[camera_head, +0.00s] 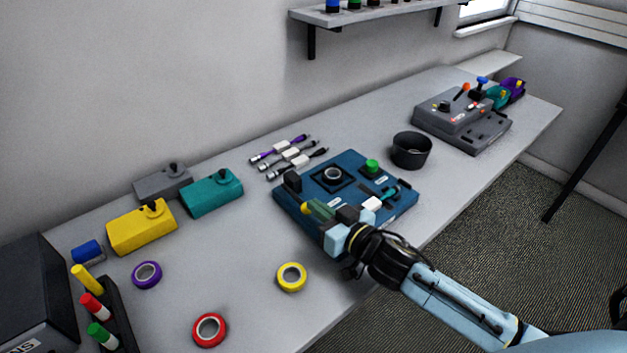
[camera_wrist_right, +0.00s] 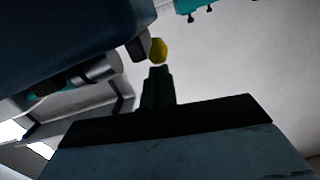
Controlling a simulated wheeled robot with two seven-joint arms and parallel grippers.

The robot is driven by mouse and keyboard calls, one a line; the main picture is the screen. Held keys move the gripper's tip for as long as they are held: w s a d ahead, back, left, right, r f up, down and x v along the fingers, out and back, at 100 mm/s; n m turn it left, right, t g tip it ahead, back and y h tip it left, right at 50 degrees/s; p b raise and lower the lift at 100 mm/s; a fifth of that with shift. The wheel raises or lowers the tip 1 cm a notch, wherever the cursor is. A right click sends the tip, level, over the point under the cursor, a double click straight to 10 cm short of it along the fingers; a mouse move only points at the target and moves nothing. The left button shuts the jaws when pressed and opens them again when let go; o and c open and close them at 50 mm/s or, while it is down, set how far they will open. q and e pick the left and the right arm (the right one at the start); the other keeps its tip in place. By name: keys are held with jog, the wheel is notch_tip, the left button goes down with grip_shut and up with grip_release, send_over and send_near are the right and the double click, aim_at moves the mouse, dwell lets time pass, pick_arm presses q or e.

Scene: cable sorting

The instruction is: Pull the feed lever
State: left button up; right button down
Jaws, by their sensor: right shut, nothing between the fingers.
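A blue station (camera_head: 290,205) sits on the bench, with a green button, a square socket and a dark block on it. A yellow knob (camera_head: 306,208), which looks like the feed lever's end, is at its near left edge; the rest of the lever is hidden. My right gripper (camera_head: 318,209) is shut and empty, with its dark green fingertips right beside the knob. In the wrist view the knob (camera_wrist_right: 158,50) is just beyond the shut fingertips (camera_wrist_right: 157,72); I cannot tell if they touch. My left gripper is not in view.
A yellow tape roll (camera_head: 291,277) lies in front of the station. A teal box (camera_head: 212,196) and a yellow box (camera_head: 142,230) stand to the left. A black cup (camera_head: 410,150) and a grey machine (camera_head: 460,115) stand to the right. Bare bench lies left of the station.

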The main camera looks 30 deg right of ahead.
jog(key=shift+s+d+r+p, duration=0.15)
jog(key=shift+s+r+p, duration=0.15)
jog(key=shift+r+p, duration=0.45)
jog(key=shift+s+d+r+p, duration=0.2)
jog(key=shift+s+r+p, duration=0.15)
jog(key=shift+r+p, duration=0.4)
jog(key=shift+s+d+r+p, duration=0.15)
jog(key=shift+s+r+p, duration=0.25)
jog(key=shift+p, duration=0.55)
jog(key=s+d+f+b, duration=0.1)
jog(key=s+d+f, duration=0.1)
jog(key=s, duration=0.7)
jog(key=shift+d, duration=0.25)
jog(key=shift+f, duration=0.15)
